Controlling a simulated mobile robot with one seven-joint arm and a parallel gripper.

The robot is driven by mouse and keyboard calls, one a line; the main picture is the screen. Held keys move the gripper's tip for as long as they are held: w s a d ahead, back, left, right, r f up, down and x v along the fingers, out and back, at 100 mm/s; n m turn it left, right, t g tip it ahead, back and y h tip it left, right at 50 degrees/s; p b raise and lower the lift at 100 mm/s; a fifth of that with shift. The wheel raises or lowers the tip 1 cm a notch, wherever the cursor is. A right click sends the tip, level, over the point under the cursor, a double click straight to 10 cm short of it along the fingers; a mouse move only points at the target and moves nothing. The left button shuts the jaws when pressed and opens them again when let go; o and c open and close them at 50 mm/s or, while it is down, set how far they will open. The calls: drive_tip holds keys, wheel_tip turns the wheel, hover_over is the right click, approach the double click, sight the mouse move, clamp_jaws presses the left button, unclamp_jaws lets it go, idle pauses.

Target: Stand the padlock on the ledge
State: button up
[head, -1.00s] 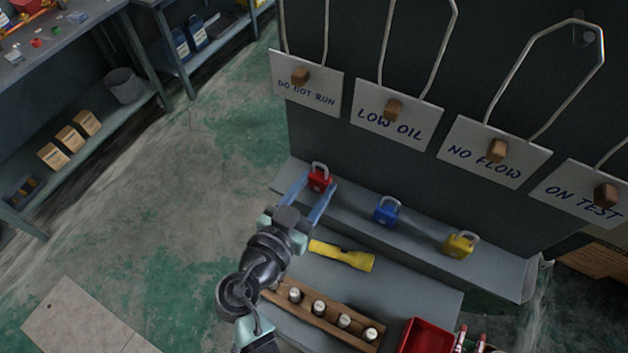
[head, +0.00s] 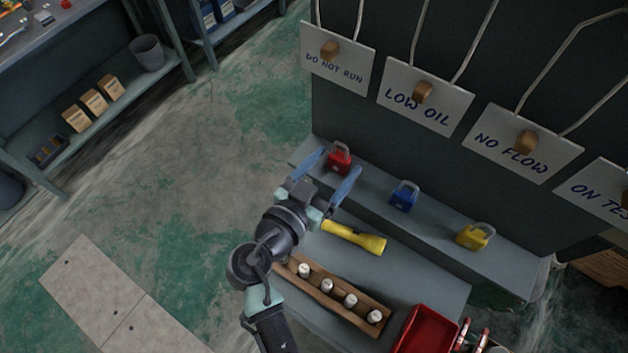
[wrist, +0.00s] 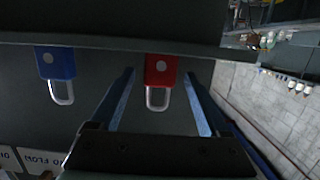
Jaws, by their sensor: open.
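A red padlock (head: 339,160) stands upright at the left end of the grey ledge (head: 441,221), its shackle up. My gripper (head: 340,161) is open, with one blue finger on each side of the red padlock. In the wrist view the red padlock (wrist: 160,71) is between the fingertips of my gripper (wrist: 160,74), with a gap on both sides. A blue padlock (head: 404,196) stands mid-ledge and also shows in the wrist view (wrist: 56,65). A yellow padlock (head: 475,236) stands farther right on the ledge.
Hanging signs (head: 426,101) are on the dark panel behind the ledge. In front, on a lower surface, are a yellow flashlight (head: 355,237), a wooden rack (head: 361,310) of white-topped items, and a red tray (head: 425,333). Open floor lies to the left.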

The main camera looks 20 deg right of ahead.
drive_tip(key=b+v, duration=0.4)
drive_tip(key=v, duration=0.7)
drive_tip(key=w+a+r+n+t+y, duration=0.2)
drive_tip(key=w+r+n+t+y, duration=0.3)
drive_tip(key=r, duration=0.8)
drive_tip(key=w+a+r+t+y, duration=0.2)
drive_tip(key=w+r+t, duration=0.2)
drive_tip(key=w+r, duration=0.7)
drive_tip(key=s+r+n+t+y, duration=0.1)
drive_tip(key=s+r+t, duration=0.2)
drive_tip(key=r, duration=0.5)
drive_tip(key=s+a+r+n+t+y, duration=0.1)
drive_tip(key=s+r+n+t+y, duration=0.1)
drive_tip(key=s+r, duration=0.4)
drive_tip(key=s+r+n+t+y, duration=0.2)
drive_tip(key=s+r+t, duration=0.1)
drive_tip(key=r, duration=0.8)
drive_tip(key=shift+s+a+t, duration=0.2)
drive_tip(key=shift+s+t, duration=0.1)
drive_tip(key=shift+s, duration=0.55)
drive_tip(key=shift+r, duration=0.1)
